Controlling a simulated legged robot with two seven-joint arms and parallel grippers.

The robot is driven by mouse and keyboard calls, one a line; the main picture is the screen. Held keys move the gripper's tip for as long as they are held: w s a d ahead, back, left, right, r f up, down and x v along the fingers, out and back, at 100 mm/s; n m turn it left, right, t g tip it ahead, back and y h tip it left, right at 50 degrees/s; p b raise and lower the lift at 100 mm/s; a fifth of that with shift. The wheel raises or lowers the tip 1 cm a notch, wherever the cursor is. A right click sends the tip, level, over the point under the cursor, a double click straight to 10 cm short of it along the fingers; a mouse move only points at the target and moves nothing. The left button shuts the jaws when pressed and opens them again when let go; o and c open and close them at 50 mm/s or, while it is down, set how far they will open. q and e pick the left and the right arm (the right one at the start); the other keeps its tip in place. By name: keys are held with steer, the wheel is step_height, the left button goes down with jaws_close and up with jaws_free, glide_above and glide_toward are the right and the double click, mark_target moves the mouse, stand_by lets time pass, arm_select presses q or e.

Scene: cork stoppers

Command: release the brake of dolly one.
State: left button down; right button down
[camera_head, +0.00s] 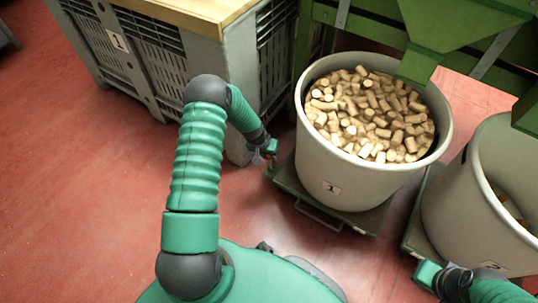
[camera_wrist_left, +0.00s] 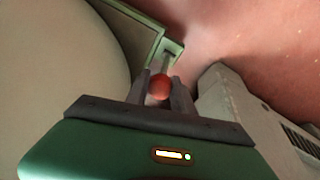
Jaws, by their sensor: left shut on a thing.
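Dolly one (camera_head: 322,212) is a dark green platform on the floor under a round grey bin (camera_head: 330,185) marked 1. My left gripper (camera_head: 272,151) is at the dolly's back left corner, between the bin and the grey crate. In the left wrist view my left gripper (camera_wrist_left: 161,90) is shut on a red ball-shaped knob (camera_wrist_left: 160,85). The knob sits on a short post at the green dolly's corner (camera_wrist_left: 174,48). Whether this knob belongs to the brake cannot be told from its look. My right gripper (camera_head: 428,273) is low at the right; its fingers are not clear.
Cork stoppers (camera_head: 370,115) fill the bin. A second grey bin (camera_head: 465,225) on its own dolly stands at the right. A grey crate (camera_head: 165,75) with a wooden top is at the left. Green machine framing (camera_head: 450,25) overhangs the bins. Red floor is clear at the left.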

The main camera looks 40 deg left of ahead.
arm_select(q)
steer(key=shift+s+f, duration=0.3)
steer(key=c, duration=1.3)
jaws_free()
steer(key=shift+f, duration=0.15)
steer(key=shift+c, duration=0.2)
steer(key=shift+o, duration=1.2)
steer(key=shift+w, duration=0.2)
steer(key=shift+r, duration=0.4)
steer(key=p+v, duration=0.8)
steer(key=v, duration=0.8)
steer(key=shift+a+p, duration=0.2)
steer(key=shift+p, duration=0.2)
